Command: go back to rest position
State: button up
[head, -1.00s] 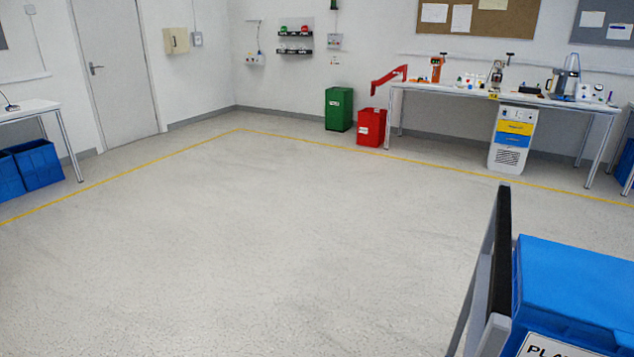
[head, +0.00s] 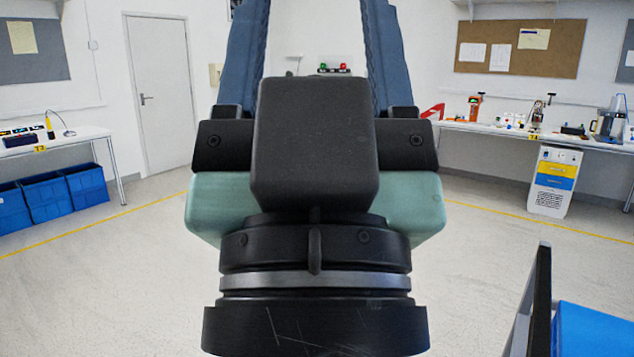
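My gripper (head: 314,40) fills the middle of the head view, seen from its wrist side, with its black body and pale green housing close to the camera. Its two blue fingers point up and away and stand wide apart, with wall showing between them. The fingertips are cut off by the top edge. I see nothing held between the visible parts of the fingers. The gripper hides much of the far wall and the floor behind it. No rotary switch can be made out.
A table (head: 50,140) with blue bins (head: 45,195) below stands at the left. A workbench (head: 500,130) with several items and a white cabinet (head: 553,182) stands at the far right. A blue box (head: 595,330) beside a dark-edged frame is near at bottom right. Open floor (head: 110,290) lies between.

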notch_tip(320, 180, up, 14)
jog(key=p, duration=1.2)
jog(key=shift+f, duration=0.15)
